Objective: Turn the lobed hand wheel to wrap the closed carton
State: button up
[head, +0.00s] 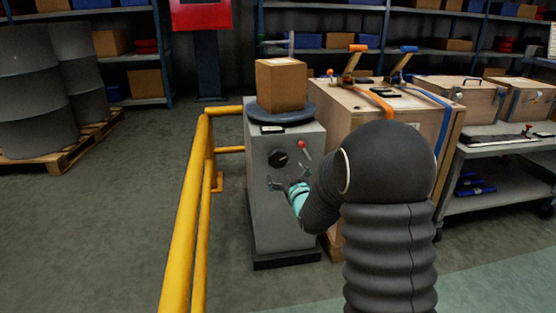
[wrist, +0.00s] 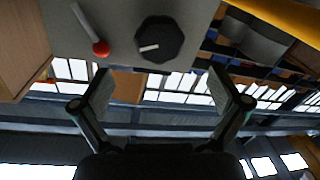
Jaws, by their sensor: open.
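The black lobed hand wheel (head: 278,158) is on the front of a grey cabinet (head: 262,215). In the wrist view the hand wheel (wrist: 165,38) shows a pale mark toward the picture's left. The closed brown carton (head: 281,86) sits on a round dark turntable (head: 282,115) on top of the cabinet. No wrap can be made out on it. My gripper (head: 284,184) is just below the hand wheel in the head view. In the wrist view my gripper (wrist: 162,92) has its fingers wide apart with nothing between them, and the wheel lies beyond the fingertips.
A red-knobbed lever (head: 303,146) is right of the wheel; the lever also shows in the wrist view (wrist: 100,46). A yellow rail (head: 187,200) stands close on the left. A strapped wooden crate (head: 345,115) stands to the right.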

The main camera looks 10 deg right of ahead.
aim_at(279, 160)
jog(key=w, duration=0.6)
jog(key=w+a, duration=0.1)
jog(key=w, duration=0.2)
jog(key=shift+w, duration=0.2)
jog(key=c, duration=1.2)
